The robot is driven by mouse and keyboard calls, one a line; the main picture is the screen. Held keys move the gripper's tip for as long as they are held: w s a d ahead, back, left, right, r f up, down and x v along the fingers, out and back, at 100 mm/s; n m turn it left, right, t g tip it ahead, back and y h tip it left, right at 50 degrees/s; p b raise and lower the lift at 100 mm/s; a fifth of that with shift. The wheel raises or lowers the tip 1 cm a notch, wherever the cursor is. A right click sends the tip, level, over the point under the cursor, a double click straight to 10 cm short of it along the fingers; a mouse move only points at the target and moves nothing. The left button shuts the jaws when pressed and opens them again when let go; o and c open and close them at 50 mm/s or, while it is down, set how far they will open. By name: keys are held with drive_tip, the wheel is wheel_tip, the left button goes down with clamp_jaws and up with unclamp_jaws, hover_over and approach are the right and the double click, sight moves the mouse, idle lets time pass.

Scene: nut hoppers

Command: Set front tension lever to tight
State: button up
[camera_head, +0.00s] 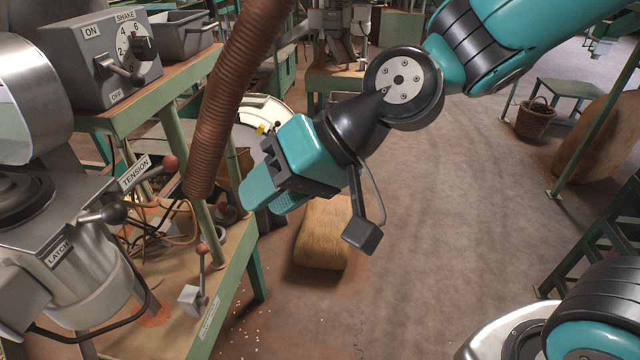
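The tension lever (150,172) is at the left, on the grey machine under the "TENSION" label (135,172). It ends in a red ball (171,163), which points right toward the brown hose. A second red-knobbed lever (201,262) stands upright on a small grey block on the lower bench; its bench-edge label is too small to read. My gripper (262,200) hangs right of the tension lever, apart from both levers, with its fingers pointing down and left. No object shows in it. The gap between its fingertips is not clear from this angle.
A brown ribbed hose (225,105) hangs between the tension lever and my gripper. A black-knobbed latch lever (108,213) and a control box (95,60) with switch and SHAKE dial are at the left. A sack (322,235) lies on the floor. Open floor extends right.

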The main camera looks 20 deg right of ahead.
drive_tip(key=s+d+r+n+g+h, duration=0.1)
drive_tip(key=s+d+n+h, duration=0.1)
drive_tip(key=s+d, duration=0.2)
drive_tip(key=shift+d+r+h+p, duration=0.15)
drive_tip(key=shift+d+h+p, duration=0.15)
drive_tip(key=shift+p, duration=0.15)
